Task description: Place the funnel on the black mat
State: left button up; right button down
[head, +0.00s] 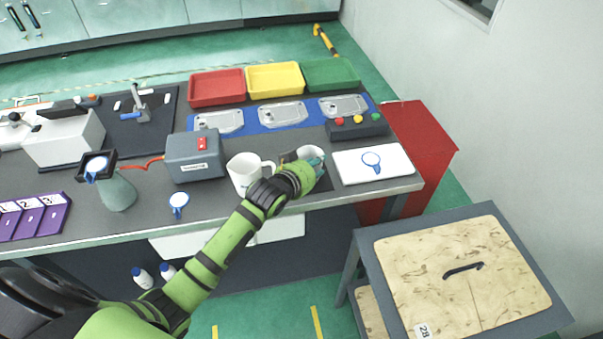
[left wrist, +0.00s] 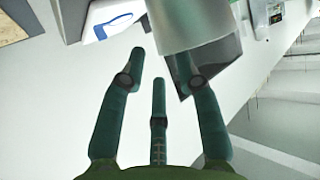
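No piece is unmistakably the funnel. A small white piece with a blue rim and tab (head: 179,201), perhaps the funnel, lies near the table's front edge. A similar blue-rimmed piece (head: 97,164) sits in a black holder above a grey-green flask (head: 118,192). A black mat (head: 152,118) lies at the back left under a small clamp tool. My left gripper (head: 315,165) is beside a pale grey cylindrical cup (head: 308,153). In the left wrist view its fingers (left wrist: 159,65) are spread, with the cup (left wrist: 190,22) just beyond them; contact is unclear. My right gripper is not in view.
A white pitcher (head: 243,173) stands left of my left gripper. A white board with a blue outline (head: 350,172) lies to the right. Red, yellow and green trays line the back. A wooden-topped stand (head: 460,245) is at front right.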

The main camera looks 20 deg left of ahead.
pick_arm(q)
jog(key=v, duration=0.9)
jog(key=shift+b, duration=0.4)
jog(key=s+f+g, duration=0.2)
jog(key=s+f, duration=0.3)
jog(key=f, duration=0.7)
jog(key=s+f+g+y, duration=0.1)
jog(key=s+f+g, duration=0.1)
jog(key=s+f, duration=0.65)
jog(key=s+f+g, duration=0.2)
jog(key=f, duration=1.2)
jog(key=s+f+g, duration=0.2)
jog(key=s+f, duration=0.2)
jog(key=s, duration=0.5)
jog(key=s+a+f+m+g, duration=0.1)
jog(key=s+f+g, duration=0.1)
jog(key=s+f, duration=0.3)
jog(key=s+a+f+g+y, duration=0.1)
jog(key=s+f, duration=0.4)
jog(key=s, duration=0.9)
jog(key=shift+g, duration=0.4)
